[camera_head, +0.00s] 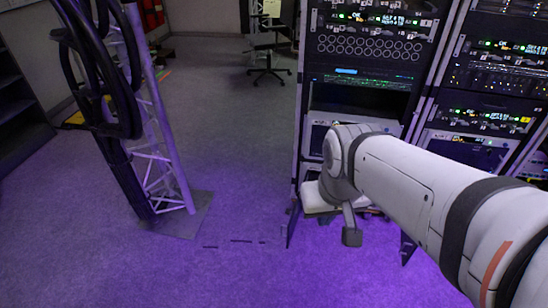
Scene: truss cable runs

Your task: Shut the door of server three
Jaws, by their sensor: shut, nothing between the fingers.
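Server racks stand on the right, the nearer one (366,60) with its front showing bare equipment and lit panels. A second rack (487,75) stands to its right. I cannot read which is server three, and no door panel is clearly made out. A thin dark upright piece (293,222) stands near the floor at the nearer rack's lower left; I cannot tell whether it is a door edge or a foot. My gripper (351,236) points down in front of the rack's lower part, shut and empty. My arm hides much of the lower racks.
A white truss (160,110) with thick black cables (95,70) rises from a floor plate (180,216) at left. An office chair (268,60) stands at the back. Dark shelves (20,110) line the left wall. The carpet between truss and racks is mostly clear.

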